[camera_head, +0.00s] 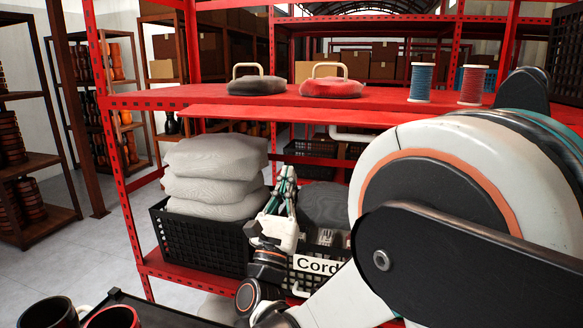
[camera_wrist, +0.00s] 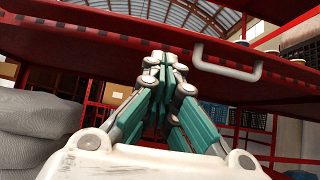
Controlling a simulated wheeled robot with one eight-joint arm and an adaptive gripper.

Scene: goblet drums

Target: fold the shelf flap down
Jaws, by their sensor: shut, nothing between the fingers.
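The shelf flap (camera_head: 290,116) is a long red panel that sticks out, roughly level, just under the front edge of the upper red shelf. A white bar handle (camera_head: 352,135) shows below it, partly hidden by my arm; in the wrist view the handle (camera_wrist: 226,69) hangs from the red panel, right of my fingertips. My gripper (camera_head: 287,178) is shut and empty, pointing up below the flap and left of the handle. In the wrist view, the teal and grey fingers of my gripper (camera_wrist: 165,64) overlap the red panel; I cannot tell whether they touch it.
The upper shelf (camera_head: 390,97) bears a grey bag (camera_head: 257,86), a red bag (camera_head: 332,88) and two thread spools (camera_head: 421,82). Below, a black crate (camera_head: 200,242) holds stacked pale bags (camera_head: 215,180). A crate labelled "Cord" (camera_head: 315,264) stands behind my wrist. Mugs (camera_head: 50,313) are at the lower left.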

